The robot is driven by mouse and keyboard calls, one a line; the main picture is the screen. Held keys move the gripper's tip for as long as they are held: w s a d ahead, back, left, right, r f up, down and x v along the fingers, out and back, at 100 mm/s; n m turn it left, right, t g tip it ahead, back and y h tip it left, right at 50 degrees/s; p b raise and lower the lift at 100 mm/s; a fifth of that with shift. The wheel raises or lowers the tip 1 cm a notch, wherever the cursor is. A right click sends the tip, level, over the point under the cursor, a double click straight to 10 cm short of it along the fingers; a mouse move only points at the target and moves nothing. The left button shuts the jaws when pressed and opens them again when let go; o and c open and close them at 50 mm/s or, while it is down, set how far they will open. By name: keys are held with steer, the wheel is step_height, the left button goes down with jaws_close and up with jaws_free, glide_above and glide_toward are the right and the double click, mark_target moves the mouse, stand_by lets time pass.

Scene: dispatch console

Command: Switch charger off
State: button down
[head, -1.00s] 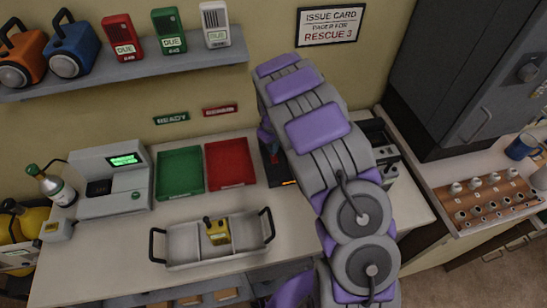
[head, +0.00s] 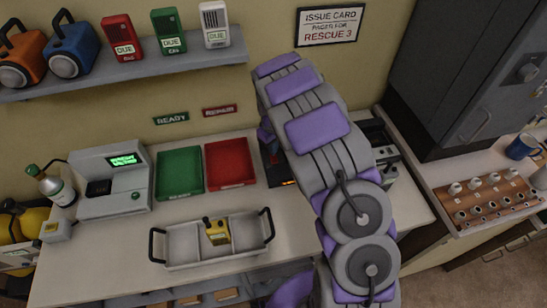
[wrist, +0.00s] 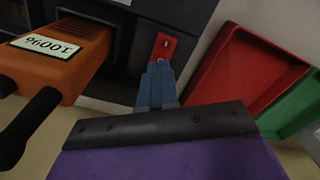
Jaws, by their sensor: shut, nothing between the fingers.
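The charger is a dark box (head: 274,172) on the bench, mostly hidden behind my arm in the head view, with a small orange glow at its front edge. In the wrist view its dark body (wrist: 118,14) holds an orange unit (wrist: 62,62) labelled 100%. A small red switch plate (wrist: 164,46) sits on the charger beside the unit; its on or off position is too small to tell. My gripper (wrist: 158,72) is shut and empty, its blue fingertips just short of or touching the plate; I cannot tell which.
A red tray (head: 229,162) and a green tray (head: 180,173) lie left of the charger. A grey handled carrier (head: 185,243) with a yellow device stands in front. A grey machine with a lit green screen (head: 123,160) is further left. A wall shelf (head: 130,65) hangs above.

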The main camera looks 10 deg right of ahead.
steer(key=shift+f, duration=0.9)
stand_by(1.0)
steer(key=shift+r, duration=0.1)
steer(key=shift+r+p, duration=0.4)
steer(key=shift+r, duration=1.4)
steer(key=shift+r+p, duration=0.4)
steer(key=shift+r, duration=1.2)
